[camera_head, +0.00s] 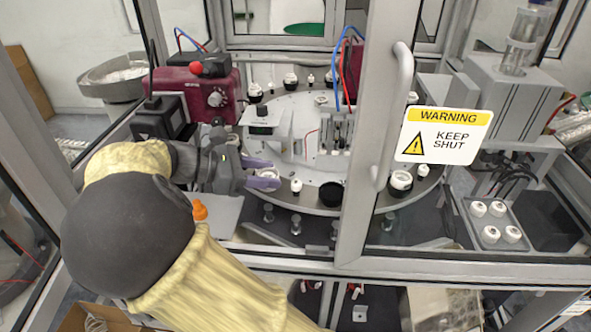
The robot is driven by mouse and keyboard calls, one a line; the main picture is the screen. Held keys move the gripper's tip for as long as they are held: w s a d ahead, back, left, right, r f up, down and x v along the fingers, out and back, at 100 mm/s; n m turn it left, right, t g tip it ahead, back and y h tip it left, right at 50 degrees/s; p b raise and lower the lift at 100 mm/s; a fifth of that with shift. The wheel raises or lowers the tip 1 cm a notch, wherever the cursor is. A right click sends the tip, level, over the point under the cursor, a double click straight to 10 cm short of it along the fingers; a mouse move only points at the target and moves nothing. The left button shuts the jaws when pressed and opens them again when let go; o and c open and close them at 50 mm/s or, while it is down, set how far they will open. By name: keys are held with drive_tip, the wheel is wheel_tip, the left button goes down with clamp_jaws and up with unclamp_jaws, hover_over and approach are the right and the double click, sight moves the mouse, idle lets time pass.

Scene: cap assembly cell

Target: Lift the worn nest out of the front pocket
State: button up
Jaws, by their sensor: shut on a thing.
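My gripper (270,174) reaches in from the left at the front-left edge of the round dial plate (290,174). A black round nest or pocket (331,194) is at the front of the rim.
The half-open guard door with a warning sign (444,135) stands upright at the right of the gripper. Several other nests line the rim. A maroon unit (196,92) stands behind my arm. A grey tray with white caps (494,222) sits at the right.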

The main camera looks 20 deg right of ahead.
drive_tip(key=shift+a, duration=1.4)
